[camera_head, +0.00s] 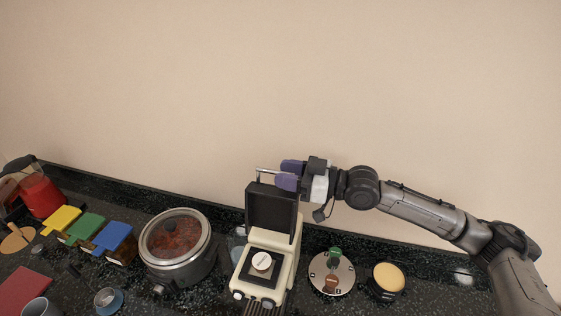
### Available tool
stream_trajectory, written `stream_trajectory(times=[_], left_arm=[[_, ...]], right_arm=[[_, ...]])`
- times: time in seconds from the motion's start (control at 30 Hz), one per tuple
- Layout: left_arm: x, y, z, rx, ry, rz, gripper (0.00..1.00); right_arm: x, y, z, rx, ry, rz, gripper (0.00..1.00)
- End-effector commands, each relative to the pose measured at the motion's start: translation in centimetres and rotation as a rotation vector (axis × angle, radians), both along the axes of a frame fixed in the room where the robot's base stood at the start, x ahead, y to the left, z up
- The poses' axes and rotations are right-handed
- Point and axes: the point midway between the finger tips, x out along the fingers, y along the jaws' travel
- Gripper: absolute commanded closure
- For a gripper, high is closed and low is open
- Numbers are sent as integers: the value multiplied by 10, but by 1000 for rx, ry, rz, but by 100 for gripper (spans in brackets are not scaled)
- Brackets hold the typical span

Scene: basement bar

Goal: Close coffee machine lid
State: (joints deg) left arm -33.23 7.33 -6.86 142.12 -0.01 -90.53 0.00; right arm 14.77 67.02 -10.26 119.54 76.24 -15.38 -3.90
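The coffee machine (284,243) is cream-coloured and stands on the dark counter at the middle. Its black lid (271,208) is raised upright at the back, with a metal handle (262,171) on its top edge. The top of the machine shows a round white knob or disc (261,261) on a black square. My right gripper (289,175), with purple fingers, is at the upper right corner of the raised lid, close behind or beside it. Whether the fingers touch the lid or handle, and how far they are apart, I cannot tell. My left gripper is out of view.
A lidded pot (176,275) of red food stands left of the machine. Yellow, green and blue (112,236) containers stand further left. A round metal disc (325,283) and a tan-topped jar (389,278) are to the right. The wall behind is bare.

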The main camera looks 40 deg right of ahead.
Motion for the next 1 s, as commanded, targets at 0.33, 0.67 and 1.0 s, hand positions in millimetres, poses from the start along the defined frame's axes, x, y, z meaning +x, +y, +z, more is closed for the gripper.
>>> stream_trajectory(times=[0.33, 0.67, 1.0], left_arm=[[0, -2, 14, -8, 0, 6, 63], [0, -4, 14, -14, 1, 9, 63], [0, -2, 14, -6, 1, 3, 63]], right_arm=[[12, 9, 0, -1, 0, 2, 62], [13, 10, 0, -2, 1, 2, 64], [13, 10, 0, -2, 1, 2, 96]])
